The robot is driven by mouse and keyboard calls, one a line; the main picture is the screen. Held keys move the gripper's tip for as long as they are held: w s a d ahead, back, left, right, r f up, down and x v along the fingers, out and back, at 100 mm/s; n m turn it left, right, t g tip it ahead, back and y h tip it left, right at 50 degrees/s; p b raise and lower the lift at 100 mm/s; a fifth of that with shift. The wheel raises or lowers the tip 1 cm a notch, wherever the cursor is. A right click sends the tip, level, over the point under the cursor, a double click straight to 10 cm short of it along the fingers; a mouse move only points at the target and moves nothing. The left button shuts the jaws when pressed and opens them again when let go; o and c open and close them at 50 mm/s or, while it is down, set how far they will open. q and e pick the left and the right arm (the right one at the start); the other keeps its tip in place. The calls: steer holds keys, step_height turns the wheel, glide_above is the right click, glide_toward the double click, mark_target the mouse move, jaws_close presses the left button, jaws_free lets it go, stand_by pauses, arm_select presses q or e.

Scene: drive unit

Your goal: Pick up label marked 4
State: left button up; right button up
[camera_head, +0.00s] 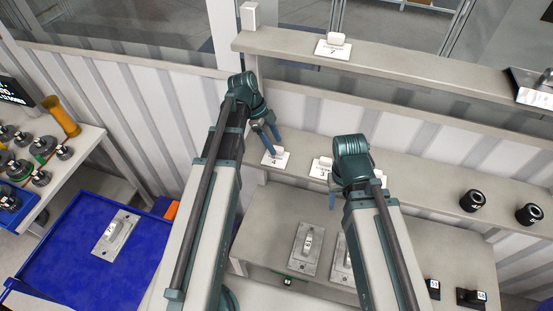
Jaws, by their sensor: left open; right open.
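The label marked 4 (275,159) is a small white card with a raised block, lying on the middle shelf at its left end. My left gripper (270,142) is open just above and beside this label, with its fingers pointing down at it. I cannot tell whether the fingers touch it. My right gripper (334,200) is further right, in front of the shelf edge, and mostly hidden behind its own arm. Another white label (320,168) lies on the same shelf, partly covered by my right arm.
A label marked 7 (333,45) lies on the upper shelf (430,75). Two black cylinders (473,200) stand on the middle shelf's right side. Metal plates with switches (304,248) lie on the lower surface. A blue tray (70,255) holds another plate (114,233) at the left.

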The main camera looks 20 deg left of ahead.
arm_select(q)
steer(key=shift+b+x, duration=0.5)
steer(key=shift+x, duration=0.65)
steer(key=shift+r, duration=0.1)
jaws_close()
